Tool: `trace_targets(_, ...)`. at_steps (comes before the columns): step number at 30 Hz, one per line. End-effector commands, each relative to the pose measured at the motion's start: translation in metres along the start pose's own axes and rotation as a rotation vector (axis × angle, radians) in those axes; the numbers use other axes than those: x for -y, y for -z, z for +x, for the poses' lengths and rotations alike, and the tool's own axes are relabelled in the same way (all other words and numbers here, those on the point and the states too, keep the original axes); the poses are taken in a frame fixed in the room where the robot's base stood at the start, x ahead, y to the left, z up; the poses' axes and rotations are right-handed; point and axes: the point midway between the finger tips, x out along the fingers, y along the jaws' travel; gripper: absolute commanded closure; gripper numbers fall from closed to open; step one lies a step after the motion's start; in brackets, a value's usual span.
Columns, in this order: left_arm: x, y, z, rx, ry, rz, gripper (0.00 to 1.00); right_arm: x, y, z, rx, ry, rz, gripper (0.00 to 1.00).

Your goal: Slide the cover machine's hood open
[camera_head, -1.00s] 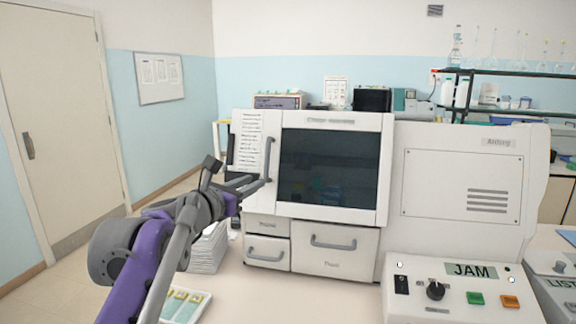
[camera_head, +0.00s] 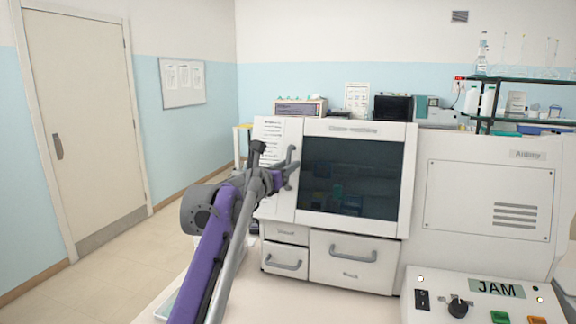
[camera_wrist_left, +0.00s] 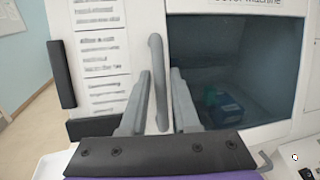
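The cover machine (camera_head: 352,128) is a white cabinet with a large dark window in its hood (camera_head: 350,180). The hood appears shut. A grey vertical handle (camera_head: 291,153) is on the panel left of the window; it also shows in the left wrist view (camera_wrist_left: 155,48). My left gripper (camera_head: 284,172) is at this handle, partly hidden by its own wrist. In the left wrist view its fingers (camera_wrist_left: 160,92) stand apart on either side of the handle, with visible gaps. I cannot tell how deep the handle is between them. My right gripper is not in view.
Two drawers with grey handles (camera_head: 352,256) are under the window. A machine labelled Ability (camera_head: 485,200) adjoins on the right, with a JAM control panel (camera_head: 485,288) before it. Pale counter (camera_head: 270,300) lies in front. A door (camera_head: 85,130) is far left.

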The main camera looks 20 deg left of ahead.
Motion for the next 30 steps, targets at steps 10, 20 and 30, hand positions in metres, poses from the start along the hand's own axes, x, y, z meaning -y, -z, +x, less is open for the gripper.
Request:
trace_targets(10, 0.0002, 0.0004, 0.0030, 0.000, 0.000, 0.001, 0.70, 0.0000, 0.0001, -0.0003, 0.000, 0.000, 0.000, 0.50)
trace_targets(20, 0.0001, 0.0003, 0.0028, 0.000, 0.000, 0.001, 1.00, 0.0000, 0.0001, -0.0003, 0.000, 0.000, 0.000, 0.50)
trace_targets(30, 0.0000, 0.0003, 0.0028, 0.000, 0.000, 0.001, 1.00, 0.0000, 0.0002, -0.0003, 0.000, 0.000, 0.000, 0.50)
